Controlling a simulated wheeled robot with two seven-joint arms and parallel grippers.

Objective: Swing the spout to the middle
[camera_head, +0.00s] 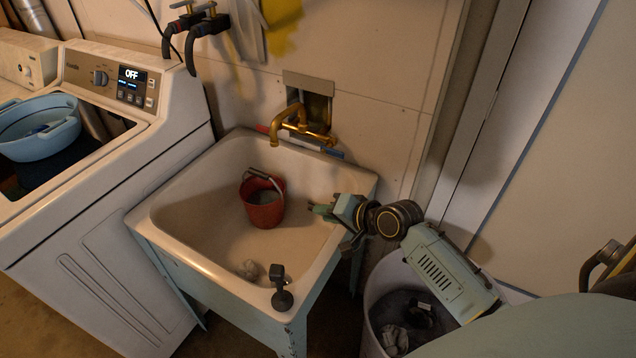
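The brass faucet stands on the back ledge of the utility sink (165,190), against the wall. Its gold spout (284,119) rises, curves and points toward the left, with its tip over the back of the basin. My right gripper (312,209) is over the right rim of the sink, its fingers pointing left into the basin. It is apart from the spout, lower and to the right of it. The fingers are small and close together in view, so I cannot tell whether they are open or shut. My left gripper is not in view.
A red bucket (264,207) with a raised handle stands in the basin. A dark object (281,290) sits on the front rim, with a crumpled piece (248,270) nearby. A washer (95,215) stands left, holding a blue tub (40,135). A white bin (372,325) is below my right arm.

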